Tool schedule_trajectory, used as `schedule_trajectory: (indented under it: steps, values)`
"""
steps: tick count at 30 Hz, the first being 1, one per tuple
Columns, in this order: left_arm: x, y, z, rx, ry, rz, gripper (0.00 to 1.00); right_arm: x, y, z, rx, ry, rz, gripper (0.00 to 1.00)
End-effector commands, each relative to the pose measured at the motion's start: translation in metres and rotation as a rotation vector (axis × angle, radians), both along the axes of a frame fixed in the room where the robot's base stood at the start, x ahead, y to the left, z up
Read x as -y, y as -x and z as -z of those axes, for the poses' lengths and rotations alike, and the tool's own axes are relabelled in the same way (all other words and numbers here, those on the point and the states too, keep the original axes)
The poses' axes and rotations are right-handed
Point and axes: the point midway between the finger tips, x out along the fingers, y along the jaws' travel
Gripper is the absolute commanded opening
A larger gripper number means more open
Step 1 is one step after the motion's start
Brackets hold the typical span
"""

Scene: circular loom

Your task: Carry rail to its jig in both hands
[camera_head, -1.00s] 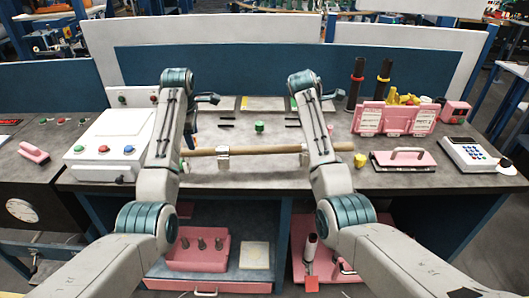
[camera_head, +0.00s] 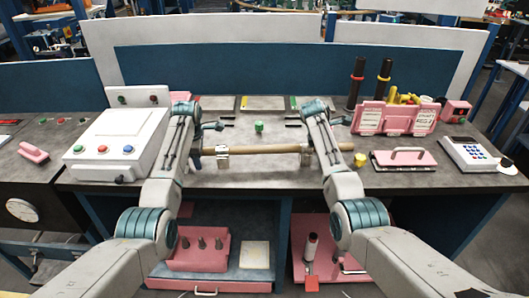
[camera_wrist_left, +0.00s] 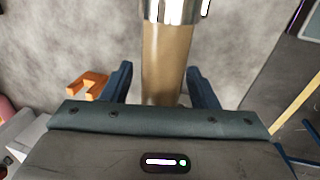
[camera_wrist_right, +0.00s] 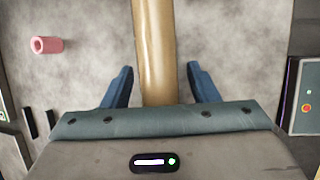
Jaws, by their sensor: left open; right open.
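The rail (camera_head: 265,149) is a tan round bar lying left to right across the middle of the worktable, with a metal collar (camera_head: 222,157) near its left part. My left gripper (camera_wrist_left: 158,70) is open, with the rail (camera_wrist_left: 166,55) running between its fingers and a shiny collar just ahead. My right gripper (camera_wrist_right: 158,68) is open, with the rail (camera_wrist_right: 154,45) likewise between its fingers. Neither is closed on it. I cannot tell which fixture is the jig.
Flat grey plates (camera_head: 264,103) lie at the back, with a small green knob (camera_head: 259,127) before them. A white control box (camera_head: 118,145) stands left. A pink bin (camera_head: 398,117), a pink handled plate (camera_head: 403,160) and a keypad (camera_head: 467,153) stand right. The table's front strip is clear.

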Motion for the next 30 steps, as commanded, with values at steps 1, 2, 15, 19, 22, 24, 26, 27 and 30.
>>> schedule_trajectory:
  steps: [1,2,15,19,22,24,26,27,30]
  values:
    - [0.0,0.0,0.0,0.0,0.0,0.0,0.54,0.0,0.0,0.0,0.0,0.0,0.0,0.54]
    - [0.0,0.0,0.0,0.0,0.0,0.0,0.54,0.0,0.0,0.0,0.0,0.0,0.0,0.54]
    - [0.0,0.0,-0.001,0.001,0.0,0.0,0.0,0.0,0.0,0.0,0.0,0.0,0.0,0.0]
    - [0.0,0.0,-0.001,0.001,0.0,0.0,0.0,0.0,0.0,0.0,0.0,0.0,0.0,0.0]
    - [0.0,-0.001,-0.003,0.004,0.0,0.0,0.0,0.0,-0.001,-0.002,0.002,0.001,0.0,0.0]
    - [0.0,-0.001,-0.003,0.004,0.0,0.0,0.0,0.0,-0.001,-0.003,0.002,0.001,0.0,0.0]
    - [0.0,-0.001,-0.004,0.004,0.0,0.0,0.0,0.0,-0.001,-0.004,0.002,0.001,0.0,0.0]
    - [0.0,-0.001,-0.006,0.003,0.0,0.0,0.0,0.0,-0.001,-0.005,0.002,0.001,0.0,0.0]
    - [0.0,-0.001,-0.01,0.003,0.0,0.0,0.0,0.0,-0.001,-0.01,0.002,0.001,0.0,0.0]
